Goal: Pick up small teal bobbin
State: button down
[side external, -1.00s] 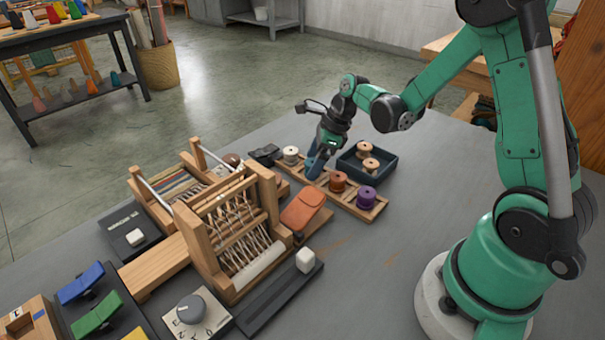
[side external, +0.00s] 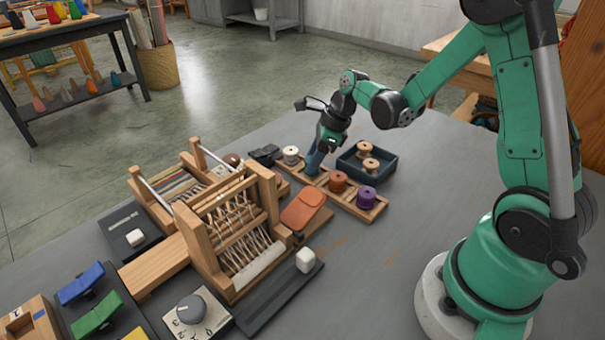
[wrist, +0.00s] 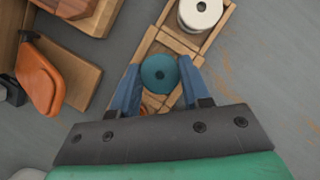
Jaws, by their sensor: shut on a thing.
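The small teal bobbin (wrist: 158,74) shows in the wrist view as a round disc with a dark centre hole, between my two blue fingers. My gripper (side external: 313,166) is shut on it and points down over the wooden rack (side external: 351,209). In the side view the fingers hide the bobbin. It is over or in a rack slot between the white bobbin (side external: 291,155) and the orange-brown bobbin (side external: 338,181). I cannot tell whether it is clear of the rack.
A purple bobbin (side external: 366,197) stands at the rack's near end. A dark tray (side external: 347,165) with wooden spools lies just behind the rack. The grey table is clear toward my base.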

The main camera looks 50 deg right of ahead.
notch_tip(320, 180, up, 24)
jog(key=shift+r, duration=0.15)
dwell(0.6)
